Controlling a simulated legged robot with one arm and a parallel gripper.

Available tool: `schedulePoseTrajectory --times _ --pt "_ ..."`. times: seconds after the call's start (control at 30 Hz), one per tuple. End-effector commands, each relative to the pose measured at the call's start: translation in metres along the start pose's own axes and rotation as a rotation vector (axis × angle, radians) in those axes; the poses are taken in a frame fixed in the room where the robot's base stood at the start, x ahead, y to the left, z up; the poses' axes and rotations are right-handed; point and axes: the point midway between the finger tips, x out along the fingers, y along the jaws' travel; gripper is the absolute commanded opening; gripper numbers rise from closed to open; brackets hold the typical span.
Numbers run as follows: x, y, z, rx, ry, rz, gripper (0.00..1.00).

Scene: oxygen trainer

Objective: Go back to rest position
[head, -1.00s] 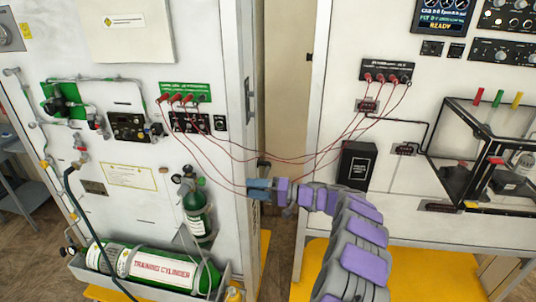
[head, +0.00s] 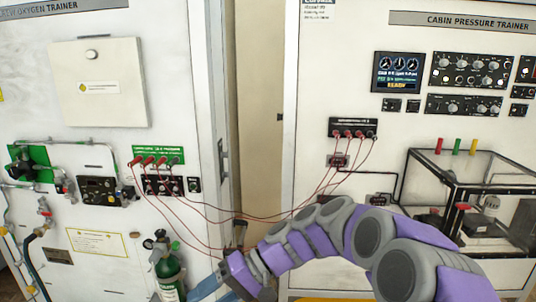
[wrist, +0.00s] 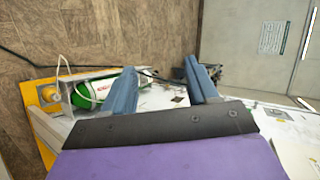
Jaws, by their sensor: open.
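My gripper (wrist: 160,67) is open in the wrist view, its two blue fingers spread apart with nothing between them. In the head view my purple and grey arm reaches in from the lower right. The blue end of it is low in front of the left cabinet, beside the small green cylinder (head: 170,272), and partly cut off by the bottom edge. Whether it touches anything there cannot be told.
The oxygen trainer cabinet (head: 60,125) stands left and the cabin pressure trainer cabinet (head: 345,65) right, with a narrow gap between. Red cables (head: 270,220) droop across the gap. A clear box (head: 470,190) sits at right. The wrist view shows the large green-and-white cylinder (wrist: 88,95).

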Motion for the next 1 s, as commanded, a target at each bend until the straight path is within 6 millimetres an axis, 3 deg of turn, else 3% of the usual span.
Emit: schedulePoseTrajectory --times 0.1,0.27,0.7,0.8,1.0 --pt "-0.003 0.004 0.043 0.024 -0.03 0.117 0.58" --pt "-0.01 0.022 0.098 0.068 -0.05 0.29 0.58" --pt "-0.058 0.097 0.245 0.262 -0.003 0.78 0.58" --pt "-0.071 0.113 0.276 0.314 0.022 0.878 0.58" --pt "-0.089 0.134 0.317 0.392 0.059 1.002 0.58"
